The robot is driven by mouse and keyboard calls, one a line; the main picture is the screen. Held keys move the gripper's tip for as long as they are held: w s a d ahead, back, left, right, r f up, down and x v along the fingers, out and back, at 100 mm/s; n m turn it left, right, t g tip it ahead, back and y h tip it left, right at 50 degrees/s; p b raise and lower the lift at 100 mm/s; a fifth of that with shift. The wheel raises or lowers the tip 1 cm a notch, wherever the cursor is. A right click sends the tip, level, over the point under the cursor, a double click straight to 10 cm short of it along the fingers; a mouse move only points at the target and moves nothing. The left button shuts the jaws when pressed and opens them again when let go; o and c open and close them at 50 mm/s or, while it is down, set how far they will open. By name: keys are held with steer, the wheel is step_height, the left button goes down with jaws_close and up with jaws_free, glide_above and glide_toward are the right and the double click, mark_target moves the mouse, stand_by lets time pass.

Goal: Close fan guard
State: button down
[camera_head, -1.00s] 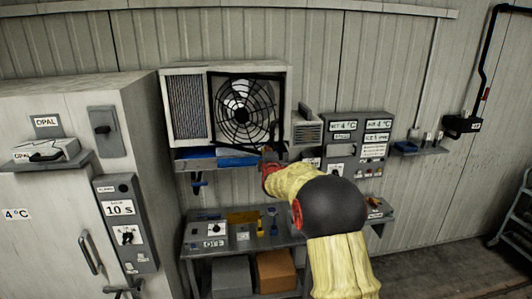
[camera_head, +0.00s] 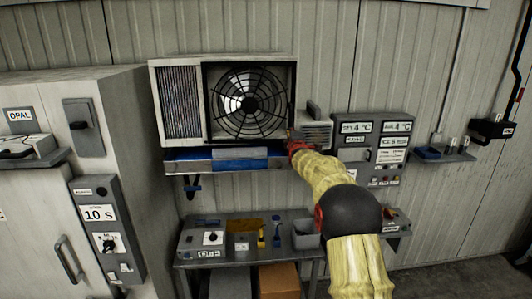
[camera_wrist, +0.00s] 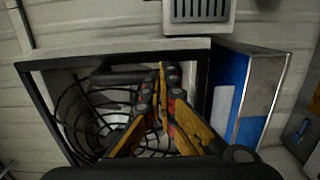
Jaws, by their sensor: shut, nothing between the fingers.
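The fan guard (camera_head: 268,103) is a round black wire grille in a square black frame. It covers the fan opening on the right part of the white fan housing (camera_head: 181,143). It looks roughly square to the housing in the head view, but I cannot tell whether it sits flush. Its curved wires (camera_wrist: 71,124) also show at the left of the wrist view. My gripper (camera_head: 293,146) is at the guard's lower right corner in the head view. In the wrist view my gripper (camera_wrist: 161,72) is shut and empty, its fingers in front of the frame; contact is unclear.
A shelf (camera_head: 225,165) with blue items lies just below the housing. A small vented box (camera_head: 317,133) and a grey control panel (camera_head: 374,145) stand to the right. A bench (camera_head: 262,254) is below, and a grey cabinet (camera_head: 30,195) is at left.

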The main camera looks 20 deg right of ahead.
steer(key=shift+w+d+f, duration=0.1)
steer(key=shift+w+d, duration=0.55)
steer(key=shift+w, duration=0.25)
steer(key=shift+f, duration=0.1)
